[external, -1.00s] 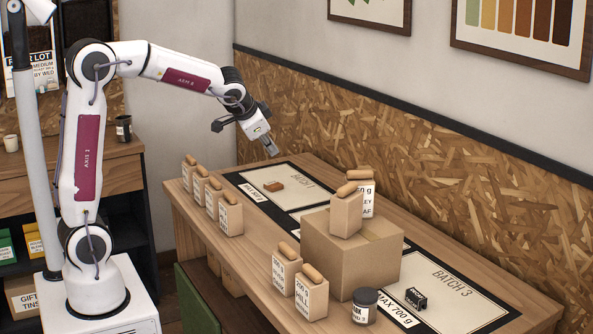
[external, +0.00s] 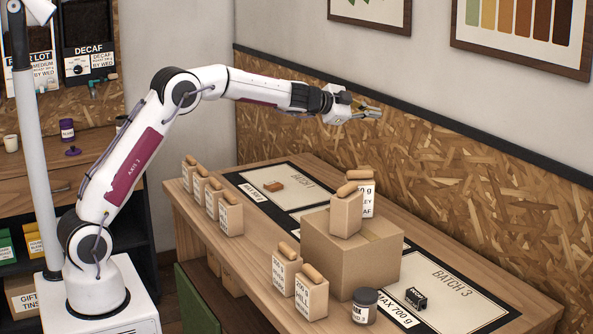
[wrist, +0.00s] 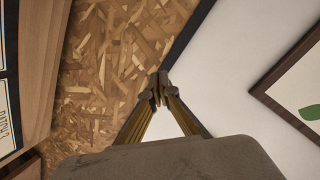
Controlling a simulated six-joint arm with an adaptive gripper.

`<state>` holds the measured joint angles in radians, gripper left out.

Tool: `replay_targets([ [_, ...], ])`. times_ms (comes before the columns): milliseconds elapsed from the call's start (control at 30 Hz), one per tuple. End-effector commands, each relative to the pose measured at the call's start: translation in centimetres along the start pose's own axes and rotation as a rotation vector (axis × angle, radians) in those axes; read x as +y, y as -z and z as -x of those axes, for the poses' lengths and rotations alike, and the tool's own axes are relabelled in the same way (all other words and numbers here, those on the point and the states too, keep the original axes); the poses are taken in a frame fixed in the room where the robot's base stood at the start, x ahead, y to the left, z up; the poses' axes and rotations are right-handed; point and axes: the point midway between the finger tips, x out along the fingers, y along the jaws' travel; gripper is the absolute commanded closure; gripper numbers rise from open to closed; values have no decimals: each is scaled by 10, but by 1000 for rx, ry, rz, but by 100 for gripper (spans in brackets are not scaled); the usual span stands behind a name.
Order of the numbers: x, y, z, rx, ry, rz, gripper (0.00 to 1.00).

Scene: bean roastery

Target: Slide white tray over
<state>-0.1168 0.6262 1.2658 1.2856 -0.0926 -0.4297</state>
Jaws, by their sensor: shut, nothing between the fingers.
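I cannot make out a white tray in either view. The pale, black-bordered BATCH 1 mat (external: 312,191) lies at the table's far left, and a similar BATCH 3 mat (external: 462,302) lies at the right. My gripper (external: 376,111) is raised above the table in front of the chipboard wall, well clear of everything on the table. In the wrist view my fingers (wrist: 158,88) are together with nothing between them, pointing at the wall.
A large cardboard box (external: 345,255) stands mid-table with paper bags on and behind it, hiding what lies behind. More bags (external: 230,215) line the front edge. A dark jar (external: 364,306), a brown block (external: 273,187) and a small black item (external: 416,298) also lie there.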

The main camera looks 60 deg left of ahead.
Motion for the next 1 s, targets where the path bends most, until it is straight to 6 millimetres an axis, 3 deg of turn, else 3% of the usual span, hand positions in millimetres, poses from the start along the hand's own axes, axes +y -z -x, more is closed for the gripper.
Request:
replay_targets([
  [200,27,28,-38,164,-84,-102,100],
  [500,88,45,-63,344,-280,-248,100],
  [767,150,31,-62,415,-504,-372,100],
  [1000,195,-3,-46,390,-728,-471,100],
])
